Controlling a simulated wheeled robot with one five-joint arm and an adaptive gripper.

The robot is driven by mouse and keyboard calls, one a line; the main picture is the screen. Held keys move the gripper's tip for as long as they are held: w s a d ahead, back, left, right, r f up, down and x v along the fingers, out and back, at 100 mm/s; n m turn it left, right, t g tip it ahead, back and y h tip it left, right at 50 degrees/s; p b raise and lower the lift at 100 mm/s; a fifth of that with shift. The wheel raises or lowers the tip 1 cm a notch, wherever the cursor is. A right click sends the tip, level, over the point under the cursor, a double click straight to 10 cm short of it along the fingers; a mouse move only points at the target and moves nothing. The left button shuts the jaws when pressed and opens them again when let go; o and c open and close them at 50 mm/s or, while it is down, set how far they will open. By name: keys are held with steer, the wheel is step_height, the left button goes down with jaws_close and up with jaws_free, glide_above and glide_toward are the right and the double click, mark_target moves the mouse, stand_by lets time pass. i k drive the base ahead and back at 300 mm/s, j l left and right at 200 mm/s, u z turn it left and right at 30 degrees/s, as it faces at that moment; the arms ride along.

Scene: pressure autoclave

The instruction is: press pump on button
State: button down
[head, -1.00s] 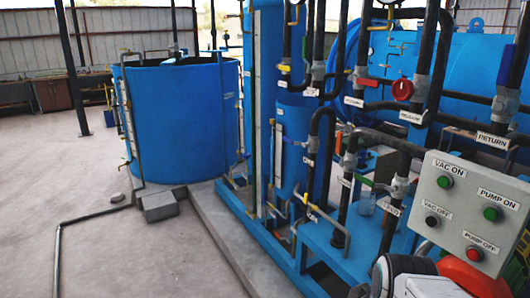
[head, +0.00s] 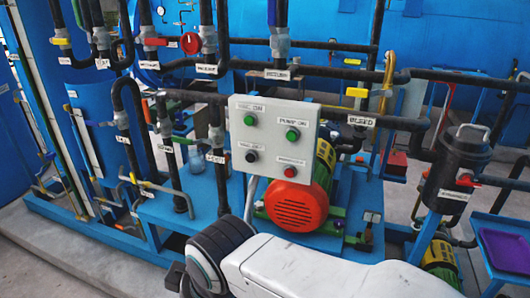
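The pump on button (head: 293,134) is a green button at the upper right of a light grey control panel (head: 270,177), under a "PUMP ON" label. A second green button (head: 250,120) is at the panel's upper left, under the VAC ON label. A black button (head: 251,156) is at the lower left and a red button (head: 290,171) at the lower right. The panel is in full view in the head view and nothing covers its buttons. My white and dark arm shows at the bottom, below the panel. My gripper is not in view.
A pump with a red round cover (head: 297,206) sits just behind and below the panel. Black pipes (head: 345,48) with valves run behind it. A black canister (head: 455,165) and a purple tray (head: 505,250) stand at the right. Bare floor shows at the lower left.

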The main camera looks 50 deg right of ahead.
mark_target(290, 135)
steer(key=z, duration=1.4)
